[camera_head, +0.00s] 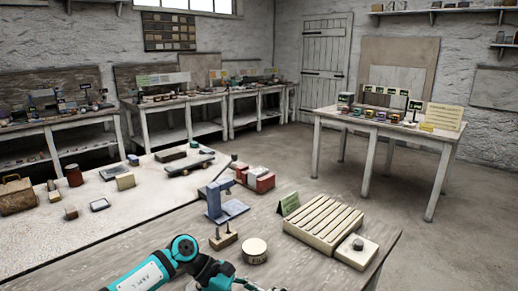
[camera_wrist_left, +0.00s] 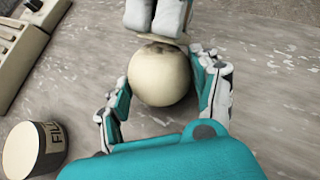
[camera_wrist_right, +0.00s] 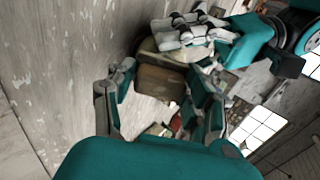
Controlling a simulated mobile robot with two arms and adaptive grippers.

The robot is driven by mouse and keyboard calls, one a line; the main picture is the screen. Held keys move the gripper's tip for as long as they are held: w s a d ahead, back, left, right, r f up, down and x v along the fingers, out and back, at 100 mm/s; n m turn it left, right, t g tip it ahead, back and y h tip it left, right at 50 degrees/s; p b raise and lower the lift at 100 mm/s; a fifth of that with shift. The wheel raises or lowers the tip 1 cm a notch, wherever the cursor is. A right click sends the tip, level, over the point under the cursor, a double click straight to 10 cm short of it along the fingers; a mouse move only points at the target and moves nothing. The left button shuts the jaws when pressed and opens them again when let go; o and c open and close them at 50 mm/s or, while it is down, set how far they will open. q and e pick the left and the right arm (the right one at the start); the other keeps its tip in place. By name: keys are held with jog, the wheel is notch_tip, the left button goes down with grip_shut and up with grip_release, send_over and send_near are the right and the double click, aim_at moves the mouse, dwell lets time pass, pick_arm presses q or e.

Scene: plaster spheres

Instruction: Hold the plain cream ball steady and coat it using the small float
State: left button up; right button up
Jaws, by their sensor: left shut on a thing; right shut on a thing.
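The plain cream ball (camera_wrist_left: 165,80) sits between the two fingers of my left gripper (camera_wrist_left: 163,100), which is shut on it. A greyish-brown patch shows at the ball's upper edge in the left wrist view. My right gripper (camera_wrist_right: 160,105) is shut on the small float (camera_wrist_right: 160,82), a brown block with a pale part beyond it. The float's pale edge (camera_wrist_left: 148,38) lies at the top of the ball in the left wrist view, seemingly touching it. In the head view only my left gripper (camera_head: 215,277) shows at the bottom edge; the ball is not clear there.
A filler tin (camera_head: 255,252) stands near my left gripper, also in the left wrist view (camera_wrist_left: 35,148). A pegged wooden block (camera_head: 223,241), a blue stand (camera_head: 222,203), a slatted rack (camera_head: 322,222) and a small pale board (camera_head: 343,257) stand on the bench.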

jog(key=shift+s+d+f, duration=0.3)
jog(key=shift+d+f, duration=0.05)
jog(key=shift+f, duration=0.35)
jog(key=shift+r, duration=0.1)
jog(key=shift+w+a+r, duration=0.35)
jog(key=shift+r, duration=0.35)
jog(key=shift+w+a+r, duration=0.35)
jog(key=shift+r, duration=0.3)
jog(key=shift+s+f, duration=0.1)
jog(key=shift+f, duration=0.05)
jog(key=shift+s+d+f, duration=0.35)
jog(key=shift+f, duration=0.3)
jog(key=shift+s+d+f, duration=0.3)
jog(key=shift+d+f, duration=0.05)
jog(key=shift+f, duration=0.3)
jog(key=shift+w+a+r, duration=0.25)
jog(key=shift+r, duration=0.25)
jog(key=shift+w+a+r, duration=0.2)
jog(key=shift+r, duration=0.25)
jog(key=shift+w+a+r, duration=0.25)
jog(key=shift+r, duration=0.25)
